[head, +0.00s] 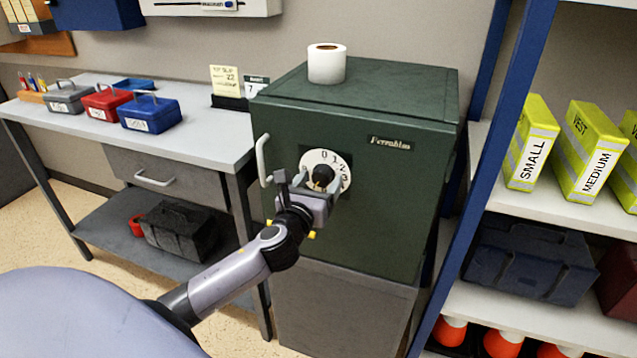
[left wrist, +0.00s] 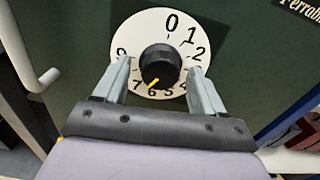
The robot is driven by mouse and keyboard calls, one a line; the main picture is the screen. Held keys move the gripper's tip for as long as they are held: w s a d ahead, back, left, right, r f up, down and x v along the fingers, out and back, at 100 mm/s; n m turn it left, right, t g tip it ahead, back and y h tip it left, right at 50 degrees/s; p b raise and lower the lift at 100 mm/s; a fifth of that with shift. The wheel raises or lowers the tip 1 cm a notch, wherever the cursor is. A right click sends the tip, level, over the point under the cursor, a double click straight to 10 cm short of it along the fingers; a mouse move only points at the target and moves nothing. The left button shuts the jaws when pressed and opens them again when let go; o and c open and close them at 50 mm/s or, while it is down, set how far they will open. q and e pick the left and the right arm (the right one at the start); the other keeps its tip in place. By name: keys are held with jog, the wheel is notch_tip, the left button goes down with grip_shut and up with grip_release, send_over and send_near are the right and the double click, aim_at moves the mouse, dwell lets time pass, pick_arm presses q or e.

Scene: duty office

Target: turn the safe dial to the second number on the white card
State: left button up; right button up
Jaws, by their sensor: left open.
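The green safe (head: 390,190) stands right of the desk. Its dial (head: 312,158) is a white disc with black numbers around a black knob (head: 322,177). My left gripper (head: 318,186) is open in front of the dial. In the left wrist view its fingers (left wrist: 160,68) stand on either side of the knob, apart from it. A pale card (head: 224,80) stands on the desk; its small print is hard to read. My right gripper is not in view.
The safe's handle (head: 263,160) is left of the dial. A paper roll (head: 327,64) stands on the safe. Toolboxes (head: 150,112) sit on the desk (head: 200,145). A blue-framed shelf (head: 490,150) is at the right.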

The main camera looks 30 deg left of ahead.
pick_arm(q)
jog(key=shift+c, duration=0.3)
jog(key=c, duration=1)
jog(key=shift+n, duration=0.4)
jog(key=n, duration=0.5)
jog(key=shift+n, duration=0.3)
jog(key=n, duration=0.6)
jog(key=shift+d+r+p, duration=0.1)
jog(key=shift+r+p, duration=0.05)
jog(key=shift+p, duration=0.15)
jog(key=n, duration=0.5)
jog(key=shift+n, duration=0.4)
jog(key=n+p, duration=0.1)
jog(key=n, duration=0.4)
jog(key=shift+r+n, duration=0.1)
jog(key=shift+n, duration=0.2)
